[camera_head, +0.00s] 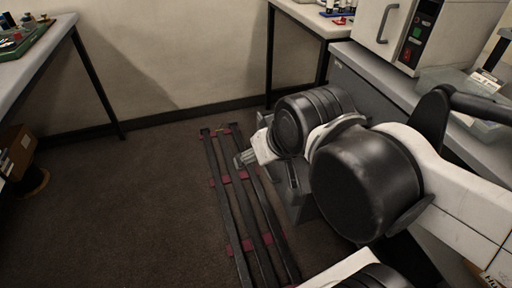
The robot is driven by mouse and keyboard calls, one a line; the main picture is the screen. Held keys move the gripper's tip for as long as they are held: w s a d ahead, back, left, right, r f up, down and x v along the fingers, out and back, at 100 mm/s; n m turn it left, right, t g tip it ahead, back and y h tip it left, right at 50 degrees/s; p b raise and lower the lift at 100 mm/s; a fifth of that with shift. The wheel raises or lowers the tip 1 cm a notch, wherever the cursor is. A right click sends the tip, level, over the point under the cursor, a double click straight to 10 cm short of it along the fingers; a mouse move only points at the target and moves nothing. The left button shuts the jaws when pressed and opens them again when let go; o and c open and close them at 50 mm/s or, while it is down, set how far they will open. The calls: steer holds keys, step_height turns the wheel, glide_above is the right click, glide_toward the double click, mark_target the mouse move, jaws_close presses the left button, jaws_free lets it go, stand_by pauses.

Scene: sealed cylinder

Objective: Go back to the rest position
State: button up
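My arm comes in from the right edge, with a white link and large black joints, and reaches to the middle of the view. At its far end is a small pale, ribbed piece that seems to be my gripper (247,156), above the floor rails. I cannot make out two separate fingers or a gap between them. I see no object held there. Much of the arm's far end is hidden behind its own joints.
Dark rails (229,205) with red cross pieces run along the brown floor. A grey bench (362,62) with a box-shaped machine (399,25) stands close behind my arm at right. A table (44,55) stands at left, with a cardboard box (14,150) below.

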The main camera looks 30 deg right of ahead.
step_height(320, 180, up, 14)
steer(key=p, duration=1.4)
steer(key=shift+r, duration=0.1)
